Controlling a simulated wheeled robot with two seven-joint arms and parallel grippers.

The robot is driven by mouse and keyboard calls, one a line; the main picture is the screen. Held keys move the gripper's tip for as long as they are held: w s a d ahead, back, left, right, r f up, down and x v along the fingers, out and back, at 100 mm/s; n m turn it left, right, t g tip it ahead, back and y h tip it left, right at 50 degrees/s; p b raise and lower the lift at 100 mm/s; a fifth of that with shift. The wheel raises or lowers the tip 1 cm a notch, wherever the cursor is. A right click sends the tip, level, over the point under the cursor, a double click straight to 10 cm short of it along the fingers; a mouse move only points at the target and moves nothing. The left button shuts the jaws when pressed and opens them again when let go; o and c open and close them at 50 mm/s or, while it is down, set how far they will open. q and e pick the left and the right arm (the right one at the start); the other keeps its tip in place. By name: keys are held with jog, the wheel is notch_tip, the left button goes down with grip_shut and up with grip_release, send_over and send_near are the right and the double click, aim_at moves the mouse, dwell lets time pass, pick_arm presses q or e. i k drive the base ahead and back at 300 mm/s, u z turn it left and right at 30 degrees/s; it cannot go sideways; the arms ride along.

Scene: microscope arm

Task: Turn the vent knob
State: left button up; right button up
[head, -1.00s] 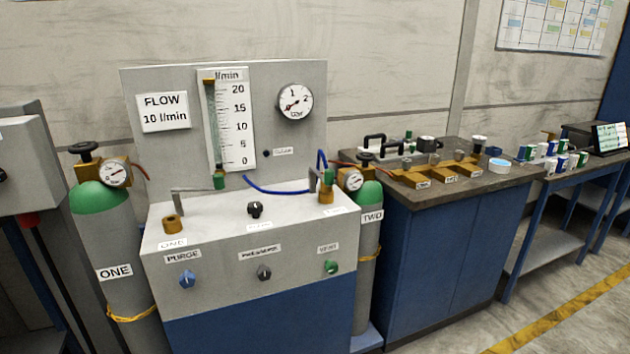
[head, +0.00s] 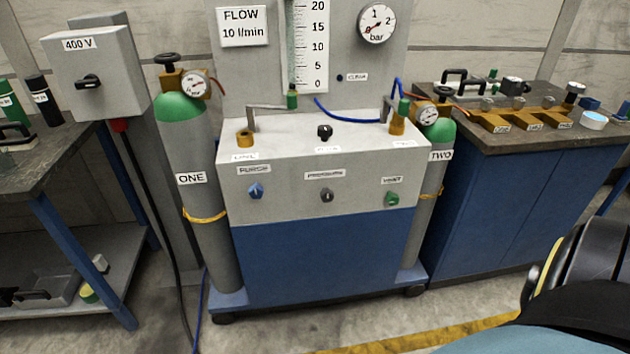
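The vent knob (head: 392,199) is a small green knob at the right end of the grey gas panel's front face, under a label that reads as vent. On the same face are a blue purge knob (head: 256,190) at the left and a dark pressure knob (head: 327,195) in the middle. Nothing touches the vent knob. Neither of my grippers is seen. A dark, rounded part of my own body shows at the lower right, with no fingers visible.
Gas cylinder ONE (head: 190,150) stands left of the blue cabinet (head: 320,262), and cylinder TWO (head: 432,195) stands right. A workbench (head: 530,200) is at the right and a shelf table (head: 45,165) at the left. Floor in front is clear.

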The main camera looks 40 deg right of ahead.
aim_at(392, 200)
jog(key=u, duration=0.75)
jog(key=k, duration=0.9)
jog(key=z, duration=1)
